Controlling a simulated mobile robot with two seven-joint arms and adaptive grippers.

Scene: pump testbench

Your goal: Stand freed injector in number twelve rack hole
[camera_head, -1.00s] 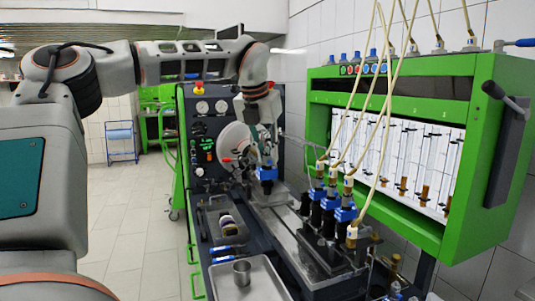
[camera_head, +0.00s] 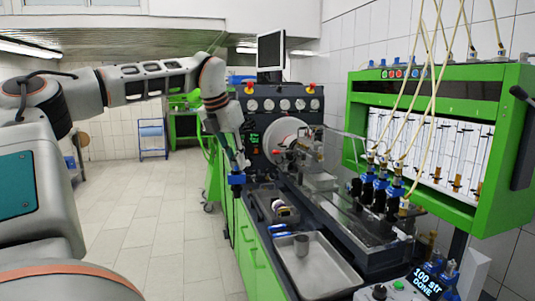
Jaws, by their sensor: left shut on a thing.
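My left gripper (camera_head: 234,162) is shut on an injector (camera_head: 237,180) with a blue band, which hangs roughly upright below it. The injector is in the air near the left edge of the green bench, left of the chuck disc and clear of the tools. Several other injectors (camera_head: 381,188) with blue bands stand in a row on the bench at right, with hoses running up from them. I cannot make out a numbered rack in this view. My right gripper is not in view.
A metal tray (camera_head: 325,272) with a steel cup (camera_head: 301,244) lies on the bench front, beside blue-handled tools (camera_head: 279,231). A dark tray (camera_head: 272,207) holds small parts. The green gauge cabinet (camera_head: 440,140) stands at right.

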